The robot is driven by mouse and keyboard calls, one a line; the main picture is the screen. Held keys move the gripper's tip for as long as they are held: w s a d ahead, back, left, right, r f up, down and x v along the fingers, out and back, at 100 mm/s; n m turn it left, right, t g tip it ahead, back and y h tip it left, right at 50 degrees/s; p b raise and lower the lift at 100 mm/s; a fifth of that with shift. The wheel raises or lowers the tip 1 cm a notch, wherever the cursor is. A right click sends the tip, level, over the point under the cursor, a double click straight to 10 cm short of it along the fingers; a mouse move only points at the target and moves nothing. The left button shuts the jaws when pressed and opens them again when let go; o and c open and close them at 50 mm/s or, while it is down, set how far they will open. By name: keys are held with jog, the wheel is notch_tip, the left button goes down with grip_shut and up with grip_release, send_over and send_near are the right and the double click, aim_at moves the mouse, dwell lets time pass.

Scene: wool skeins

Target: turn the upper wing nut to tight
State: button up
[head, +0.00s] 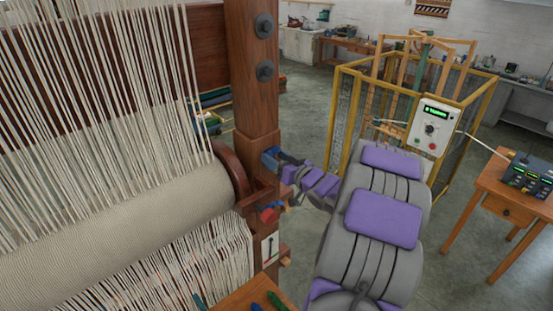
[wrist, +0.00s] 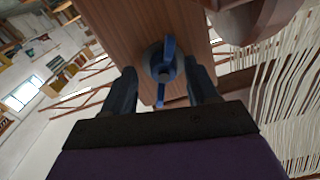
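A blue wing nut (wrist: 167,62) sits on the face of a wooden post (wrist: 130,40) in the wrist view, its wings running nearly up and down the picture. My gripper (wrist: 163,80) is open, with one dark finger on each side of the wing nut. Gaps show between the fingers and the wings, so I see no grip. In the head view my gripper (head: 278,160) reaches the right side of the loom post (head: 256,110). A blue patch there cannot be told clearly as nut or finger. How tight the nut is cannot be told.
The cloth roll (head: 130,220) and warp threads (head: 90,90) fill the left. A yellow-framed rack (head: 340,110) and a wooden table (head: 500,200) stand right, with open floor between.

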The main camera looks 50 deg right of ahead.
jog(key=shift+a, duration=0.1)
jog(key=s+a+b, duration=0.1)
jog(key=s, duration=1.6)
jog(key=shift+a, duration=0.35)
jog(key=shift+s+f, duration=0.1)
